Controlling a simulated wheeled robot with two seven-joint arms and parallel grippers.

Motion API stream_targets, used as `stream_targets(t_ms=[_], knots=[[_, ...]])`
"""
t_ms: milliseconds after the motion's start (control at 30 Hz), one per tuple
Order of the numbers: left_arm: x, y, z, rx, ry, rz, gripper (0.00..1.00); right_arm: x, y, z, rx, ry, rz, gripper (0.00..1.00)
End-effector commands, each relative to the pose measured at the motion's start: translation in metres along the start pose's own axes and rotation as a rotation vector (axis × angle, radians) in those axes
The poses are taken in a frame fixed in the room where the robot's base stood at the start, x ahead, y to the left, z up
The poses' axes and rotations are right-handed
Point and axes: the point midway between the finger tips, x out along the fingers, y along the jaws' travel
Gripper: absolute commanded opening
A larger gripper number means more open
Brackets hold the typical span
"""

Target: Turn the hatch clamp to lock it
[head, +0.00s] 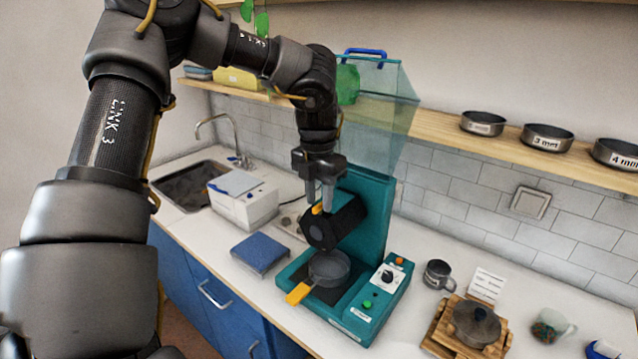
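A teal machine (362,217) stands on the white counter, with a black round drum (322,232) on its front. A small yellow-orange piece (318,209), which looks like the hatch clamp's lever, shows at the top of the drum. My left gripper (319,207) points down from above, with its two grey fingertips a little apart at this yellow piece. I cannot tell whether the fingers press on it. A grey round pan (329,268) with a yellow-orange handle (298,293) sits under the drum. My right gripper is not in view.
A clear green-tinted hopper (385,105) rises above the machine. A control box (384,290) with knob and buttons is at its right. A blue pad (261,253) and white box (246,205) lie left. Mug (438,275) and wooden stand (440,335) are right; sieves (546,137) line the shelf.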

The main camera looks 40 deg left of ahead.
Motion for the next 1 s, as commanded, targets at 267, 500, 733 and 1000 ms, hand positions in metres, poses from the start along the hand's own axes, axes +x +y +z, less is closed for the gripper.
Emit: stream_targets(t_ms=[267,500,733,1000], knots=[[-0.051,0.0,0.001,-0.002,-0.005,-0.003,0.32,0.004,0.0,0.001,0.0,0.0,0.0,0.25],[-0.092,0.0,0.001,0.0,-0.003,-0.002,0.32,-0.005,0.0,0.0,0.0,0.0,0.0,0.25],[-0.103,0.0,0.0,0.001,-0.001,-0.002,0.32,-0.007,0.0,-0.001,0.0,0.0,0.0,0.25],[-0.102,0.0,0.0,0.0,-0.001,-0.002,0.32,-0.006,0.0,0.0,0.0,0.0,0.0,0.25]])
